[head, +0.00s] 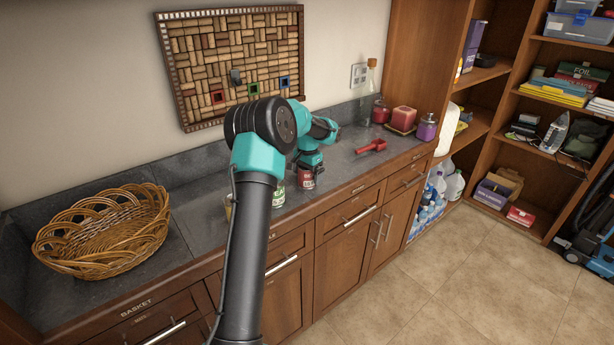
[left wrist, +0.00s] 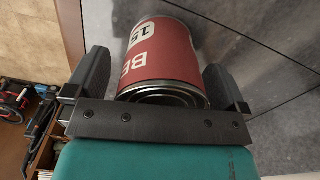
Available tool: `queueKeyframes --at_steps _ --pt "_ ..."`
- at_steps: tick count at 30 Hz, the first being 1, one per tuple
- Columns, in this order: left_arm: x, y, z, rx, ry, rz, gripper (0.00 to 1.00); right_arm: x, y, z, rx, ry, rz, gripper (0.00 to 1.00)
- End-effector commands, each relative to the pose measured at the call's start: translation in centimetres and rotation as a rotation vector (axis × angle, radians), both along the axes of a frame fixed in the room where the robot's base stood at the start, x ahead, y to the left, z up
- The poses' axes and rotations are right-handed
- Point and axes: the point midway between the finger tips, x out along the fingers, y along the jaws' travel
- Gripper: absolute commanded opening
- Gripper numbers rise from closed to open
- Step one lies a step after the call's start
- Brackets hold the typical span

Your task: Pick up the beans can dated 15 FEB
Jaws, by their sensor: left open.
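A red can (left wrist: 160,55) with a white label lies between the two fingers of my left gripper (left wrist: 157,82) in the left wrist view. Its print reads "BE" and "15"; the rest of the date is hidden. The fingers stand open on either side of the can, with a gap visible on the right. In the head view the red can (head: 305,180) stands on the counter under my left gripper (head: 308,170). A green-labelled can (head: 278,196) stands left of it, partly hidden by my arm. My right gripper is out of view.
The dark counter (head: 190,215) holds a wicker basket (head: 105,230) at left. A red scoop (head: 370,146), candles (head: 404,118) and a glass bottle (head: 366,95) are at right. A cork board (head: 230,60) hangs on the wall behind.

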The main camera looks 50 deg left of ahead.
Motion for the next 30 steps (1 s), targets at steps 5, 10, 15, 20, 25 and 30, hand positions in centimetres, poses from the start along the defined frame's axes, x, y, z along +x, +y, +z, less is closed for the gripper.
queueKeyframes --at_steps 5,10,15,20,25,30 --pt "-0.01 0.00 0.02 0.000 0.000 0.000 1.00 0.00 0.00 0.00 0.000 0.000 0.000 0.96" --pt "-0.01 0.00 0.04 0.000 0.000 0.000 1.00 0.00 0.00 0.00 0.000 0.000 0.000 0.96" --pt "-0.01 0.00 0.04 0.000 0.001 0.000 0.88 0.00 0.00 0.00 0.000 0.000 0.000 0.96" --pt "-0.01 0.00 0.04 0.000 0.001 0.000 0.72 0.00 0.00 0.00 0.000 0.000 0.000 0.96" --pt "-0.01 0.00 0.04 0.000 0.001 0.000 0.56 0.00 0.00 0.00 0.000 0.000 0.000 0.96" --pt "-0.01 0.00 0.04 0.000 0.001 0.000 0.40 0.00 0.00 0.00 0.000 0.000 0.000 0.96"
